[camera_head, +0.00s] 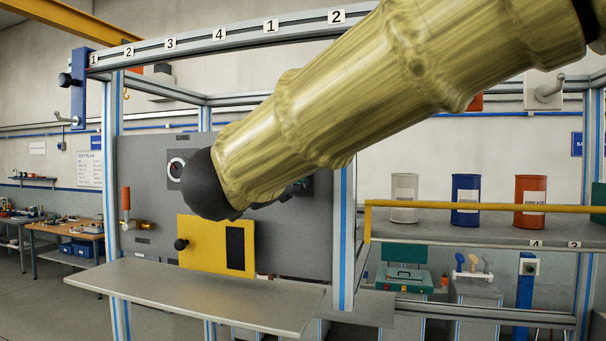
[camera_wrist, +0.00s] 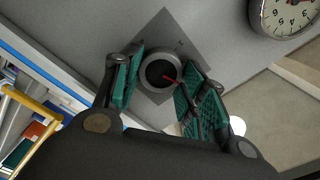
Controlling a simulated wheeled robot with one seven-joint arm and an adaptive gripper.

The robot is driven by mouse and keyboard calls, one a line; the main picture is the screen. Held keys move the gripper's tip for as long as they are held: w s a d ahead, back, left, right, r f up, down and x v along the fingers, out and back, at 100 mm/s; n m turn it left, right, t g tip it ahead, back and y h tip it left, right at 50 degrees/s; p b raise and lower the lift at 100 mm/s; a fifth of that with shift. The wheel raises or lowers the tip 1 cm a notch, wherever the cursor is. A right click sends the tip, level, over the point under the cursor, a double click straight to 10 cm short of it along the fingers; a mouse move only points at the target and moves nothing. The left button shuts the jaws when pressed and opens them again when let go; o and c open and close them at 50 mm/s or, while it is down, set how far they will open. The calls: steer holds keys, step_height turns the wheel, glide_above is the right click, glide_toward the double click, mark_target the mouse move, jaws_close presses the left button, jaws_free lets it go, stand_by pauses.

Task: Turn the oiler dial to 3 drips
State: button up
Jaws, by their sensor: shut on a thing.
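The oiler dial (camera_wrist: 158,73) shows in the wrist view as a round dark knob with a grey rim and a red pointer, on a square grey plate (camera_wrist: 172,30). The pointer aims to the right and slightly down in that view. My gripper (camera_wrist: 163,91) has its teal-padded fingers on either side of the dial and is shut on it. Scale marks on the plate are too small to read. In the head view my arm hides the dial and nearly all of my gripper.
A yellow box (camera_head: 205,245) and a bare shelf (camera_head: 200,295) are below. An orange-handled lever (camera_head: 126,200) is at left; cans (camera_head: 466,195) stand at right.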

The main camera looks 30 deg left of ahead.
steer(key=o, duration=0.7)
steer(key=shift+w+d+r, duration=0.1)
steer(key=shift+r, duration=0.15)
steer(key=shift+c, duration=0.2)
steer(key=o, duration=0.3)
steer(key=shift+o, duration=0.3)
steer(key=shift+w+f, duration=0.15)
steer(key=shift+s, duration=0.2)
steer(key=v, duration=1.1)
steer(key=shift+s, duration=0.4)
steer(key=shift+w+f, duration=0.1)
